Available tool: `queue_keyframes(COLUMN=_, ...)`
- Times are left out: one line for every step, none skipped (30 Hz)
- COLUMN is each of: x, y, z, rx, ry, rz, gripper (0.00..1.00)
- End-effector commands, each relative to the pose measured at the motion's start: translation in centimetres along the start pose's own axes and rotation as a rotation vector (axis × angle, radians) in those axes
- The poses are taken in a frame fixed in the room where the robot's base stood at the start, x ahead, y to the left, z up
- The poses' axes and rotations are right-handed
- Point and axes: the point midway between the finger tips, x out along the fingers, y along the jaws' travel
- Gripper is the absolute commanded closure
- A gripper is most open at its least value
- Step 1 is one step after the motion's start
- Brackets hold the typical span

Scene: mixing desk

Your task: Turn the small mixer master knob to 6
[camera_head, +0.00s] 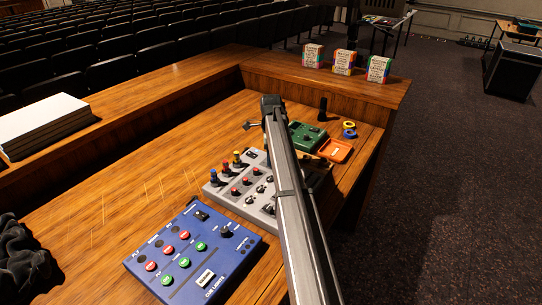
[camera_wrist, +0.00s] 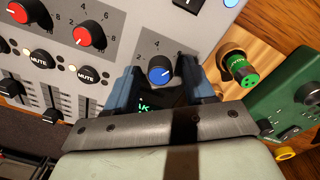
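The small mixer is a grey panel (camera_head: 232,193) with several knobs, partly hidden behind my arm in the head view. In the wrist view its light grey face (camera_wrist: 125,15) shows a knob with a blue cap (camera_wrist: 160,70), with printed numbers around its upper side. A white mark shows on the cap, but I cannot read its setting surely. My gripper (camera_wrist: 162,77) has its two blue fingers on either side of this knob, with what look like narrow gaps. In the head view my arm hides the gripper's fingertips and the blue knob.
Two red-capped knobs (camera_wrist: 90,36), mute buttons (camera_wrist: 88,73) and sliders lie left of the fingers. A green-ended plug (camera_wrist: 242,70) and a green box (camera_wrist: 290,100) are close on the right. A blue cue lights box (camera_head: 190,255) and an orange tray (camera_head: 335,150) flank the mixer.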

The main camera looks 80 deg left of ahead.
Motion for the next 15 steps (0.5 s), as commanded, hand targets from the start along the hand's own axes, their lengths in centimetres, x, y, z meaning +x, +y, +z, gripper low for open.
queue_keyframes(x=0.0, y=0.0, z=0.0, rx=0.0, ry=0.0, rz=0.0, gripper=0.46)
queue_keyframes(x=0.0, y=0.0, z=0.0, rx=0.0, ry=0.0, rz=0.0, gripper=0.46)
queue_keyframes(x=0.0, y=0.0, z=0.0, rx=0.0, ry=0.0, rz=0.0, gripper=0.46)
queue_keyframes(x=0.0, y=0.0, z=0.0, rx=0.0, ry=0.0, rz=0.0, gripper=0.46)
queue_keyframes(x=0.0, y=0.0, z=0.0, rx=0.0, ry=0.0, rz=0.0, gripper=0.46)
queue_keyframes(x=-0.1, y=0.0, z=0.0, rx=0.0, ry=0.0, rz=0.0, gripper=0.46)
queue_keyframes(x=-0.2, y=0.0, z=0.0, rx=0.0, ry=0.0, rz=0.0, gripper=0.46)
queue_keyframes(x=-0.4, y=0.0, z=0.0, rx=0.0, ry=0.0, rz=-0.001, gripper=0.46)
queue_keyframes(x=-0.7, y=0.0, z=0.0, rx=0.0, ry=0.0, rz=-0.001, gripper=0.46)
queue_keyframes(x=-1.0, y=-0.1, z=0.0, rx=0.0, ry=0.0, rz=-0.001, gripper=0.46)
queue_keyframes(x=-1.3, y=-0.1, z=0.0, rx=0.0, ry=0.0, rz=-0.001, gripper=0.46)
queue_keyframes(x=-1.9, y=-0.1, z=0.0, rx=0.0, ry=0.0, rz=-0.001, gripper=0.46)
queue_keyframes(x=-2.4, y=-0.1, z=0.0, rx=0.0, ry=0.0, rz=0.0, gripper=0.46)
queue_keyframes(x=-2.9, y=-0.1, z=0.0, rx=0.0, ry=0.0, rz=-0.001, gripper=0.46)
queue_keyframes(x=-3.7, y=-0.1, z=0.0, rx=0.0, ry=0.0, rz=-0.002, gripper=0.46)
